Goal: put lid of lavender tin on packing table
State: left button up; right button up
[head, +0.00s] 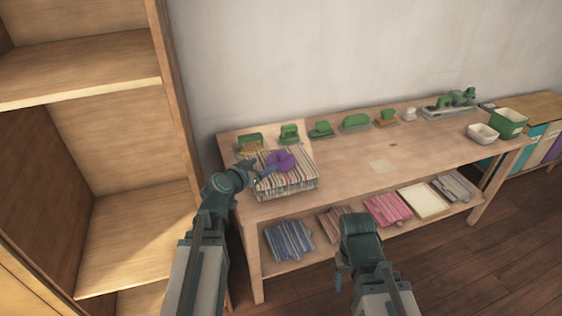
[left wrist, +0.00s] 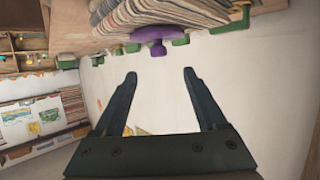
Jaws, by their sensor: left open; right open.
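A round purple lid (head: 280,160) lies on top of a striped rug stack (head: 287,184) at the left end of the packing table (head: 340,160). In the left wrist view the lid (left wrist: 152,34) shows its knob, and the picture is upside down. I cannot make out a tin body under the lid. My left gripper (head: 264,169) is beside the lid, just left of it in the head view. Its fingers (left wrist: 160,76) are open and empty, with the lid beyond the tips. My right gripper (head: 346,272) is open in front of the table, its fingers mostly hidden.
Several green items, including a green block (head: 289,133), line the table's back edge. A white bowl (head: 483,133) and green bin (head: 508,122) stand at the right. Folded rugs (head: 388,209) lie on the lower shelf. A wooden shelf unit (head: 170,90) stands left. The table's middle is mostly clear.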

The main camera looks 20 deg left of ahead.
aim_at(279, 155)
pick_arm(q)
jog(key=b+x, duration=0.2)
jog(key=x, duration=0.6)
jog(key=shift+b, duration=0.4)
jog(key=shift+w+d+f, duration=0.1)
jog(key=shift+w+d, duration=0.05)
jog(key=shift+w, duration=0.4)
jog(key=x, duration=0.2)
jog(key=b+x, duration=0.1)
jog(key=x, duration=0.2)
jog(key=shift+d, duration=0.2)
jog(key=shift+s+r, duration=0.1)
jog(key=shift+r, duration=0.15)
grip_shut()
